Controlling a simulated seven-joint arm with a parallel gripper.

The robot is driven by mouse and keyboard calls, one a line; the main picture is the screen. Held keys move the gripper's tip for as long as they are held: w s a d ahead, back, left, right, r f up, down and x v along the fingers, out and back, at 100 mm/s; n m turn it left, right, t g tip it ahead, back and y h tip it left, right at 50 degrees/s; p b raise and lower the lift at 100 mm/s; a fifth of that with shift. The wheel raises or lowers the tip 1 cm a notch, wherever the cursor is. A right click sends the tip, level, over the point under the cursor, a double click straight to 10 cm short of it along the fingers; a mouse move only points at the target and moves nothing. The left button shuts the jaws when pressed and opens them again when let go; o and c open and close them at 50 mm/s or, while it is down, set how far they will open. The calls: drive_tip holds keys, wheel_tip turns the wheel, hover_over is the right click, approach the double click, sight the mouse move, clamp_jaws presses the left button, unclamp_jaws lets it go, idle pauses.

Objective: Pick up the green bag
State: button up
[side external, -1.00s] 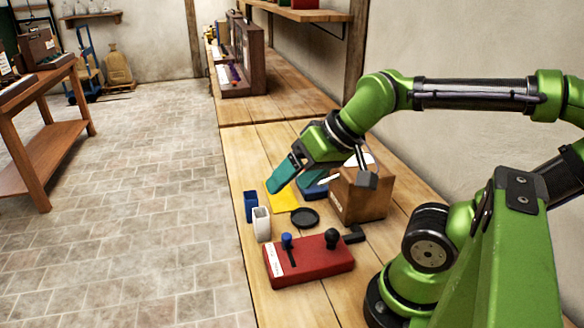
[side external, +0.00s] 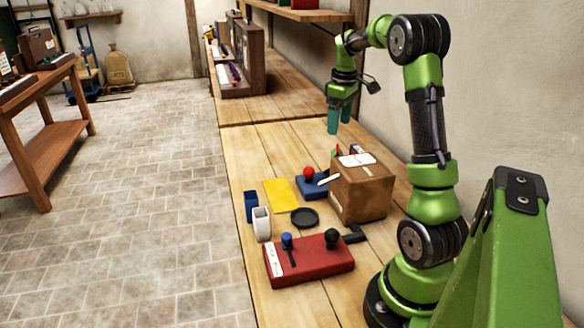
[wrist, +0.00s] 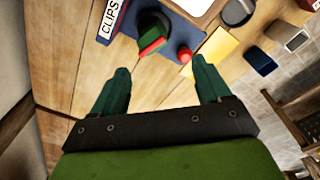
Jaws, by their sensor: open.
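No thing is plainly a green bag. A dark green object with a red part (wrist: 152,36) lies ahead of my fingers in the wrist view. In the side view a small bit of green and red (side external: 337,152) shows behind the cardboard box (side external: 362,190), which hides the rest. I cannot tell whether it is a bag. My gripper (side external: 339,123) points down above the table, behind the box. In the wrist view my gripper (wrist: 160,65) has its two teal fingers wide apart, with nothing between them.
A blue base with a red knob (side external: 309,173) stands left of the box. A yellow sheet (side external: 281,195), a black dish (side external: 305,217), a blue cup (side external: 251,206), a white holder (side external: 262,224) and a red control box (side external: 308,262) are nearer.

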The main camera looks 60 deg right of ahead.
drive_tip(key=f+n, duration=0.1)
drive_tip(key=f, duration=0.2)
drive_tip(key=d+f+n, duration=0.1)
drive_tip(key=f+n, duration=0.1)
drive_tip(key=f, duration=0.1)
drive_tip(key=d+f+n, duration=0.1)
drive_tip(key=f+n, duration=0.1)
drive_tip(key=f, duration=0.2)
drive_tip(key=shift+g, duration=0.3)
drive_tip(key=shift+w+a+f, duration=0.1)
drive_tip(key=shift+w+f, duration=0.05)
drive_tip(key=shift+f, duration=1.15)
drive_tip(key=shift+w+a+f, duration=0.1)
drive_tip(key=shift+f, duration=1.15)
